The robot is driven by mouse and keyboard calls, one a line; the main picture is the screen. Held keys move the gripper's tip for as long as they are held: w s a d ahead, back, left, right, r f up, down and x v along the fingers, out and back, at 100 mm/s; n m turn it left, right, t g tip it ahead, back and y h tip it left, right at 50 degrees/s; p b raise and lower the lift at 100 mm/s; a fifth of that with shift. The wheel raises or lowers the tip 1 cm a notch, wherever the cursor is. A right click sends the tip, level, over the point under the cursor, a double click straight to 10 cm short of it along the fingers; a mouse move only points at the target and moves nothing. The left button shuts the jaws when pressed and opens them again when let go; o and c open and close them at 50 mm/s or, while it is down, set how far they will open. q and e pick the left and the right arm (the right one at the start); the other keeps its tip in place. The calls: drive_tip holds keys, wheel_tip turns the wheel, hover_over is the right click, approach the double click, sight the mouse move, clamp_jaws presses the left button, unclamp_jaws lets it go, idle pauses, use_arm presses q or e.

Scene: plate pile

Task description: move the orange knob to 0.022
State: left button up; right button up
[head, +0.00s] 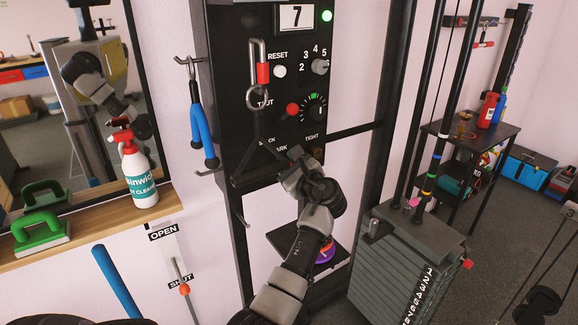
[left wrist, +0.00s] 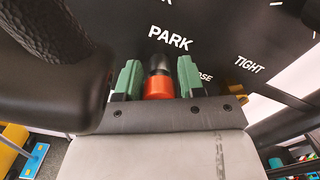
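An orange knob (left wrist: 159,86) with a dark upper part shows in the left wrist view, below the word PARK. A smaller orange-red slider knob (head: 185,289) sits on the OPEN/SHUT plate at the lower left. My right gripper is not in view.
A spray bottle (head: 137,170) stands on the wooden ledge. A weight stack (head: 400,260) stands to the right.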

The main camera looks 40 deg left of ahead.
use_arm(q)
drive_tip(key=o, duration=0.3)
drive_tip(key=shift+a+f, duration=0.1)
drive_tip(key=shift+f, duration=0.05)
drive_tip(key=b+v, duration=0.1)
drive_tip(key=v, duration=1)
drive_tip(key=shift+w, duration=0.1)
